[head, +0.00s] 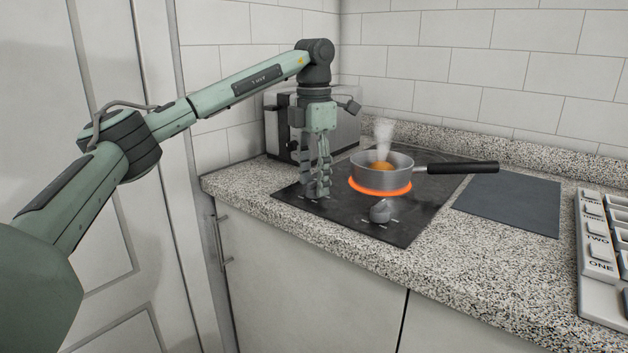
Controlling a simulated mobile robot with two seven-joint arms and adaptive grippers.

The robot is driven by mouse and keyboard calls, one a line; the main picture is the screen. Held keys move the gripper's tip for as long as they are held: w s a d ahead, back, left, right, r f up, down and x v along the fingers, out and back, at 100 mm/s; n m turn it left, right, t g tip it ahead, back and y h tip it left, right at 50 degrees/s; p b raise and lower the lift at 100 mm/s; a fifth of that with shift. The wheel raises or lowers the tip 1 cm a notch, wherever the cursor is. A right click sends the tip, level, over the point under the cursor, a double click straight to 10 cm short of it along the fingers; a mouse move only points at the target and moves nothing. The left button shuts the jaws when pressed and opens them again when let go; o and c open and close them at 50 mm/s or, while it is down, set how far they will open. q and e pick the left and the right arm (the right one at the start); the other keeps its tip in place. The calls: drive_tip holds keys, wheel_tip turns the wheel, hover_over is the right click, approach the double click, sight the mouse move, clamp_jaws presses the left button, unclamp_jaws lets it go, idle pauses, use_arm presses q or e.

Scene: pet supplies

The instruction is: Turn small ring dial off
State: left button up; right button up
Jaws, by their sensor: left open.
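The black hob (430,212) is set in the speckled counter. A grey dial (380,210) stands at its front, in front of a glowing orange ring (383,192). A steaming metal pan (372,172) with an orange thing in it sits on that ring. My left gripper (317,192) points down at the hob's front left, left of the pan and the visible dial. It is open. Its fingers cover the spot between them, so I cannot tell whether a second dial is there. My right gripper is out of view.
A metal toaster-like appliance (346,125) stands behind my left gripper. The pan's black handle (460,168) reaches right over the hob's edge. A dark mat (510,203) and a white keyed panel (598,262) lie to the right. Tiled walls bound the counter.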

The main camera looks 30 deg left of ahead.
sight(314, 181)
use_arm(q)
wheel_tip(314, 181, up, 11)
drive_tip(key=shift+r, duration=0.15)
idle(0.7)
